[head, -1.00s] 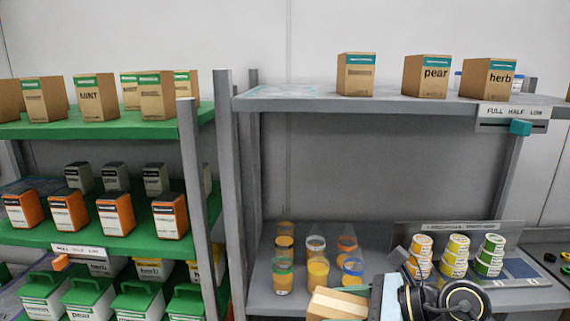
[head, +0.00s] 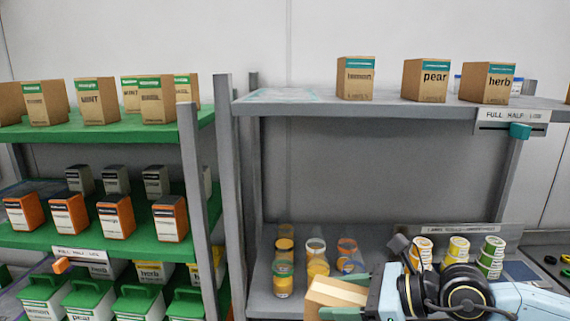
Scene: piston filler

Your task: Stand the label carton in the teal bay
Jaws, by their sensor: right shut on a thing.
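A brown carton (head: 334,291) with a pale tape strip is at the bottom centre, tilted, in front of the lower grey shelf. My right gripper (head: 350,307) is shut on it; my wrist hides part of its right side, and its lower part is cut off by the picture edge. The teal bay (head: 282,95) is a teal-outlined area at the left end of the upper grey shelf (head: 400,106), and it looks empty. To its right stand the lemon carton (head: 356,79), pear carton (head: 425,82) and herb carton (head: 487,84), upright. My left gripper is not in view.
A grey post (head: 226,180) borders the bay's left side. A green rack (head: 100,130) with cartons and tubs stands left. Jars (head: 317,262) and stacked tins (head: 457,256) stand on the lower shelf. A level sign (head: 512,116) hangs at the upper shelf's front edge.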

